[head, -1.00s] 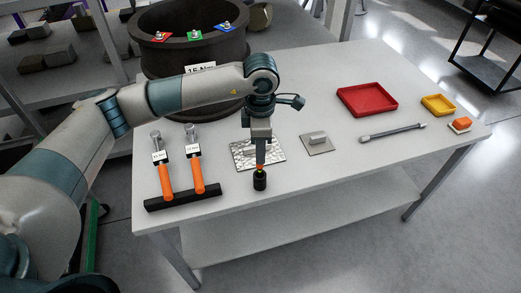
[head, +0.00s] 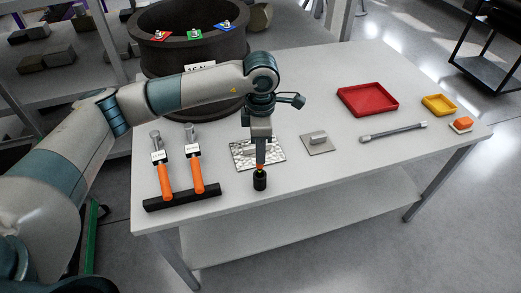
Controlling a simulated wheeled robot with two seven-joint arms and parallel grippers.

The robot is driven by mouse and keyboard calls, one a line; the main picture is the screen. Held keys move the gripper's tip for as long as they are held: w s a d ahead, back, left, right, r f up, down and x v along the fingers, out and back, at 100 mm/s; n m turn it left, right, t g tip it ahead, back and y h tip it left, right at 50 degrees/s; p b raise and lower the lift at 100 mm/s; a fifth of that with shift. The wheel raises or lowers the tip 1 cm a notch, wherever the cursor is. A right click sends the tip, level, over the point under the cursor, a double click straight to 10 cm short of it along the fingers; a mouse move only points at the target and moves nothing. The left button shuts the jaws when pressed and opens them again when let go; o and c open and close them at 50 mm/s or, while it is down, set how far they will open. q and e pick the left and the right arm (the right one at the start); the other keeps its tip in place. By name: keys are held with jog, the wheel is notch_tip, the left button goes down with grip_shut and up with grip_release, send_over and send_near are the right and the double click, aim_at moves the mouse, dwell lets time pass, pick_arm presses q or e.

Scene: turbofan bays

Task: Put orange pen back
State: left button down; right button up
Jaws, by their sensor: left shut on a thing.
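In the head view, the orange pen (head: 260,167) shows as a small orange bit at my left gripper's fingertips, just above a small black cylindrical holder (head: 260,182) near the table's front edge. My left gripper (head: 260,162) points down and is shut on the pen. The fingers hide most of the pen. The pen's lower end appears to be in or right at the top of the holder; I cannot tell how deep. My right gripper is not in view.
On the white table (head: 330,178), two orange-handled tools (head: 181,178) stand in a black rack left of the holder. A textured metal plate (head: 244,160) lies behind it. A smaller plate (head: 318,146), a bar (head: 393,132), a red tray (head: 367,99) and a yellow tray (head: 438,105) lie right.

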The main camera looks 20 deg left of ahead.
pick_arm(q)
jog(key=shift+b, duration=0.45)
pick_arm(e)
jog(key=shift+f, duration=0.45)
pick_arm(q)
jog(key=shift+f, duration=0.1)
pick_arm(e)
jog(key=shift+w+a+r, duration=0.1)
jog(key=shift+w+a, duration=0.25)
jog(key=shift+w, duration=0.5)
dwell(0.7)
